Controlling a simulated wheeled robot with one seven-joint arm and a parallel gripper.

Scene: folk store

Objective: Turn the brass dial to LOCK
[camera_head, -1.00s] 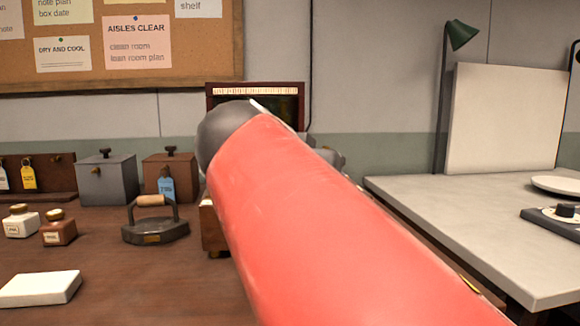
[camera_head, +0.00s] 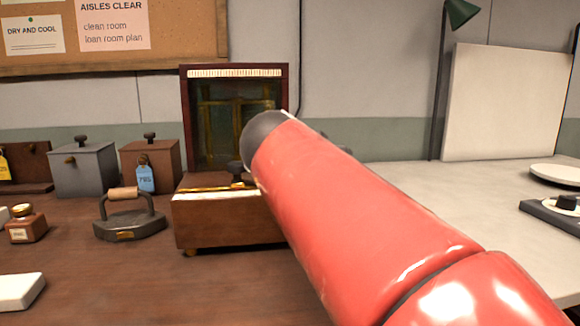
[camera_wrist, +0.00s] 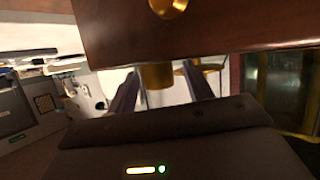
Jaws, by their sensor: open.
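A wooden box (camera_head: 220,222) with brass feet and an upright, dark glass-fronted back (camera_head: 235,115) stands on the brown counter. My red arm covers its right side in the head view, hiding my gripper there. In the wrist view my gripper (camera_wrist: 163,88) is open, its two fingers reaching up toward a reddish-brown wooden panel (camera_wrist: 240,25). A short brass cylinder (camera_wrist: 157,75) shows between the fingers, and a round brass knob (camera_wrist: 168,8) shows on the panel at the top edge. I cannot tell which is the dial, or whether the fingers touch the brass. No LOCK mark is readable.
A flat iron (camera_head: 129,218) stands left of the box. Behind it are a grey canister box (camera_head: 84,172) and a brown one (camera_head: 152,165) with a blue tag. A small brown bottle (camera_head: 27,226) is at the left. A pale table (camera_head: 410,185) is at the right.

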